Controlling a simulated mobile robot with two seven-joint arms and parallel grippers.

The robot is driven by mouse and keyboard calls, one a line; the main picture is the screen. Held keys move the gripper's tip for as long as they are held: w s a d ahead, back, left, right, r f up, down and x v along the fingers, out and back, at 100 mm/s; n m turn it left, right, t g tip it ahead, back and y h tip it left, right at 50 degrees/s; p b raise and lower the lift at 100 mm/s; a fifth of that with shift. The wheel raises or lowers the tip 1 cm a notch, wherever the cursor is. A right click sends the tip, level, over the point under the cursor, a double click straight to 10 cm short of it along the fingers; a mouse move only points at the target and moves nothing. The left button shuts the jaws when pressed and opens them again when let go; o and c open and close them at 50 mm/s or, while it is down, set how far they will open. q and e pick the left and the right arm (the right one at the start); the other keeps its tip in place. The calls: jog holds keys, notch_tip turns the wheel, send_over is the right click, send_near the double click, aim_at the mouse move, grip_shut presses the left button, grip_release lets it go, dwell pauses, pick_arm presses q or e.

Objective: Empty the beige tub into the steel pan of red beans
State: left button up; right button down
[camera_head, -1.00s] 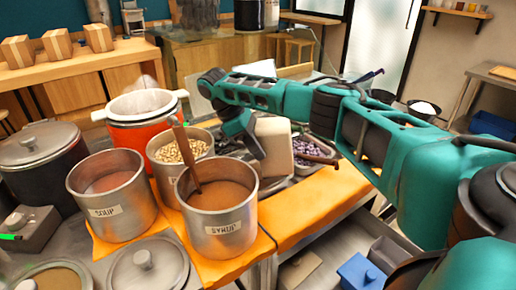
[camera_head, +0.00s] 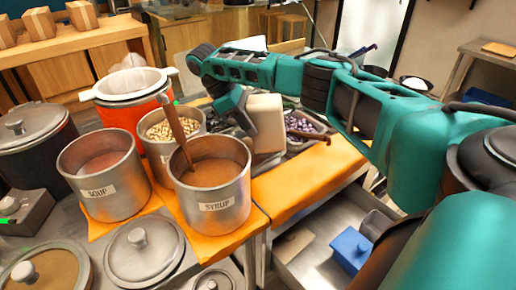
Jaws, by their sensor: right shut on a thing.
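The beige tub (camera_head: 266,125) looks upright, just behind and right of the syrup pot; its inside does not show. My right gripper (camera_head: 246,122) is at the tub's left side, shut on it. A metal pan of dark red-purple beans (camera_head: 303,124) is just right of the tub and partly hidden by it and my right arm. I cannot tell whether the tub touches the pan or the table. My left gripper is not in view.
A syrup pot (camera_head: 212,190) with a wooden handle sticking out stands in front of the tub. A soup pot (camera_head: 103,190), a pot of pale beans (camera_head: 168,135) and an orange pot (camera_head: 130,112) are to the left. The orange mat (camera_head: 300,190) is clear at right.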

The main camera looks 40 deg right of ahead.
dwell(0.6)
jog(key=shift+g+h, duration=0.5)
jog(key=shift+g, duration=0.1)
dwell(0.5)
